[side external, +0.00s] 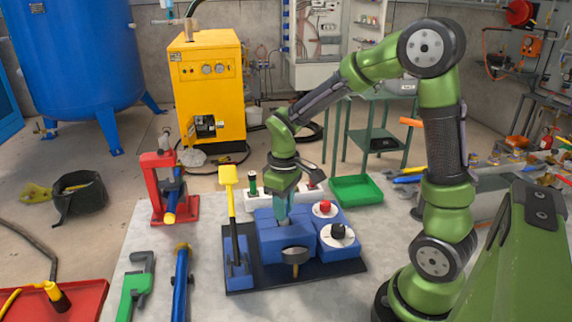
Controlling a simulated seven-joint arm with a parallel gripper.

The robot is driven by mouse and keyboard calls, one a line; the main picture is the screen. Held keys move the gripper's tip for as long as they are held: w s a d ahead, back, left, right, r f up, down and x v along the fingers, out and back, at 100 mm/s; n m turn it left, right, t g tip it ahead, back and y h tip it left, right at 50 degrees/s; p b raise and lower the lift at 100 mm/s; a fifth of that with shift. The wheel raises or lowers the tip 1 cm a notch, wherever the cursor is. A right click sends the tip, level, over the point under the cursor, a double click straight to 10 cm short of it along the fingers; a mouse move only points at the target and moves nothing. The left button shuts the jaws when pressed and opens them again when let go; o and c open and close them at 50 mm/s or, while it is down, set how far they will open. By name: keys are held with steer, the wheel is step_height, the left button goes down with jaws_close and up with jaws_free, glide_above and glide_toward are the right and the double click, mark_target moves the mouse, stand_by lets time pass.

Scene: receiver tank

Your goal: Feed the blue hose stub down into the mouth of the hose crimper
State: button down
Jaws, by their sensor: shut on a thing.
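My gripper (283,206) points down over the middle of a blue machine (284,237), which looks like the hose crimper. The machine stands on a black base plate, with a red knob and a black knob on white discs on its right side. My gripper is shut on the blue hose stub, which is small here and hard to tell apart from the fingers and the blue body behind. The stub's lower end is at or just above the machine's top. The mouth is hidden, so I cannot tell whether the stub is inside it.
A yellow-handled lever (231,205) rises at the machine's left. A white rack (257,203) with small coloured items stands close behind, and a green tray (357,190) behind right. A red press (157,190), a green wrench (134,285) and a blue tube (181,280) are left.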

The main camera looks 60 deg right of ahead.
steer(key=shift+f, duration=0.15)
steer(key=shift+f, duration=0.65)
steer(key=c, duration=0.8)
jaws_free()
steer(key=shift+c, duration=0.2)
steer(key=shift+r, duration=0.1)
steer(key=shift+r, duration=2.85)
steer(key=shift+r, duration=0.1)
